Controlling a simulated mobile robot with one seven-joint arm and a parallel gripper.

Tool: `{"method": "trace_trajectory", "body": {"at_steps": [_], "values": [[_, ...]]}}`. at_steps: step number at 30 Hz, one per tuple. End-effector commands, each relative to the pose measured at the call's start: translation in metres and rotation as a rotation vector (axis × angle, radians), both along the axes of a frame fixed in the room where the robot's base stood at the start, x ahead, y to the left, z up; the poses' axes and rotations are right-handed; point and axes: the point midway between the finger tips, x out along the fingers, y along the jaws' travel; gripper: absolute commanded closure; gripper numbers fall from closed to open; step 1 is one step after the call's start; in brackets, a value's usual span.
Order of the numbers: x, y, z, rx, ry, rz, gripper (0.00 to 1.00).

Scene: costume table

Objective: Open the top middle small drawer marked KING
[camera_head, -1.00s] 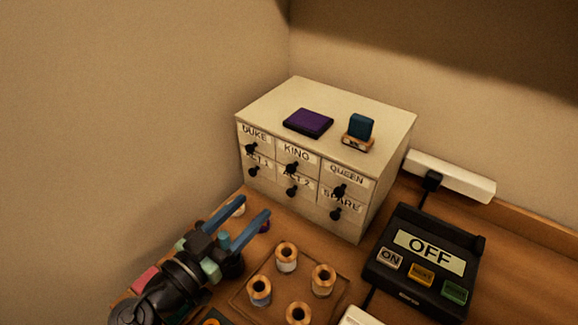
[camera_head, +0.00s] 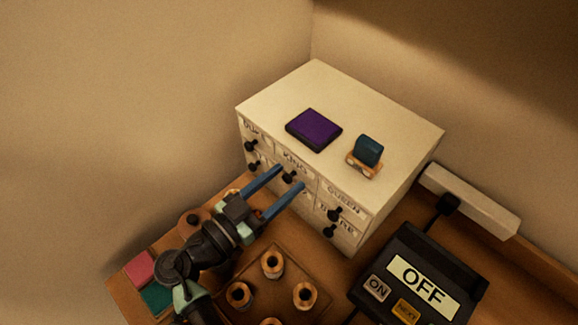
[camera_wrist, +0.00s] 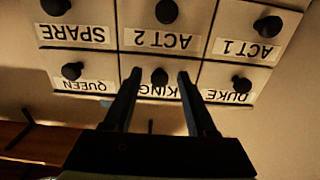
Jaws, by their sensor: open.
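The small drawer marked KING (camera_head: 296,163) is the top middle one in the white cabinet (camera_head: 385,118). It is shut, and its dark round knob (camera_head: 289,177) faces me. My gripper (camera_head: 290,176) is open, with its two blue fingers pointing at this drawer front. In the wrist view, which is upside down, the KING knob (camera_wrist: 159,76) shows between the two fingertips (camera_wrist: 159,74), with a gap on each side. The fingers partly hide the KING label (camera_wrist: 158,91). I cannot tell whether the tips reach past the knob.
DUKE (camera_wrist: 229,96) and QUEEN (camera_wrist: 85,86) drawers flank KING, with ACT 1, ACT 2 and SPARE in the other row. A purple box (camera_head: 314,130) and a teal block (camera_head: 368,151) sit on top. Several spools (camera_head: 272,262) stand below; an OFF console (camera_head: 420,280) is at right.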

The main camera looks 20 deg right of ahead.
Motion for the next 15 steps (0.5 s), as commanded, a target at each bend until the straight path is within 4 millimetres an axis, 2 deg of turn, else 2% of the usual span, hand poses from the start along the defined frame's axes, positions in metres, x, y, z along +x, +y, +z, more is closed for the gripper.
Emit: {"method": "trace_trajectory", "body": {"at_steps": [8, 15], "values": [[-0.0003, 0.0003, -0.0003, 0.000, 0.000, 0.000, 0.43], [-0.0003, 0.0002, 0.0000, 0.000, 0.000, 0.000, 0.85]]}}
